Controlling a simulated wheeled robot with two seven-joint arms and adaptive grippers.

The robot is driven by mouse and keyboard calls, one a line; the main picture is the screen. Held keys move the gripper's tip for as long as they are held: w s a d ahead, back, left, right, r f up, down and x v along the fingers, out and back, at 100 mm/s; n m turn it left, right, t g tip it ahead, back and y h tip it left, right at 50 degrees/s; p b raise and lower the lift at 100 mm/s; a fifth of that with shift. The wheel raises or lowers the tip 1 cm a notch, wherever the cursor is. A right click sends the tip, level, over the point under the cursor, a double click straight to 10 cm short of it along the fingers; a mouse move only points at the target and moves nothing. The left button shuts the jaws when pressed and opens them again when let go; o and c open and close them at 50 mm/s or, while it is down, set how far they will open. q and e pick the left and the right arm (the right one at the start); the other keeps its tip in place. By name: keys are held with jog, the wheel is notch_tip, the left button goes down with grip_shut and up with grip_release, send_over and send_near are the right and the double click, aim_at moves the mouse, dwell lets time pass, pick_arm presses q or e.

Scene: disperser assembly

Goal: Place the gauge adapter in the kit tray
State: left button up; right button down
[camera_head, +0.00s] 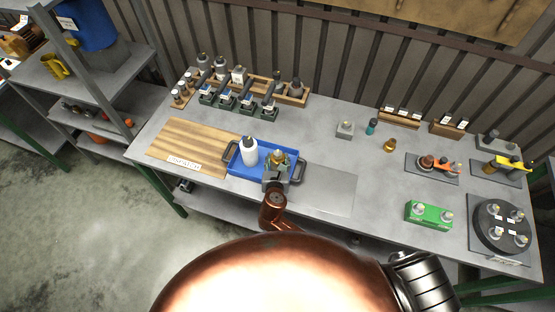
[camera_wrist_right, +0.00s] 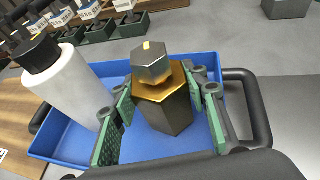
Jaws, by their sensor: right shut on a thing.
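The gauge adapter, a brass hex body with a steel hex top, shows in the head view (camera_head: 279,156) and upright in the right wrist view (camera_wrist_right: 165,98). My right gripper (camera_head: 277,169) is over the right half of the blue kit tray (camera_head: 233,169). Its green-padded fingers (camera_wrist_right: 160,115) are shut on the adapter from both sides. The adapter is within the tray's outline; whether its base touches the floor is hidden. A white bottle with a dark cap (camera_head: 249,151) stands in the tray's left half. My left gripper is not in view.
A wooden board (camera_head: 187,145) lies left of the tray, and a bare metal plate (camera_head: 329,188) lies right of it. Racks of bottles and bins (camera_head: 243,99) stand behind. A small grey block (camera_head: 345,129) and a green holder (camera_head: 428,214) are farther right.

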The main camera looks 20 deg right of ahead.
jog(key=shift+w+r, duration=0.1)
jog(key=c, duration=1.2)
grip_release()
jog(key=shift+f, duration=0.2)
jog(key=shift+o, duration=0.2)
jog(key=shift+r, duration=0.1)
jog(key=v, duration=1.2)
jog(key=shift+p, duration=0.45)
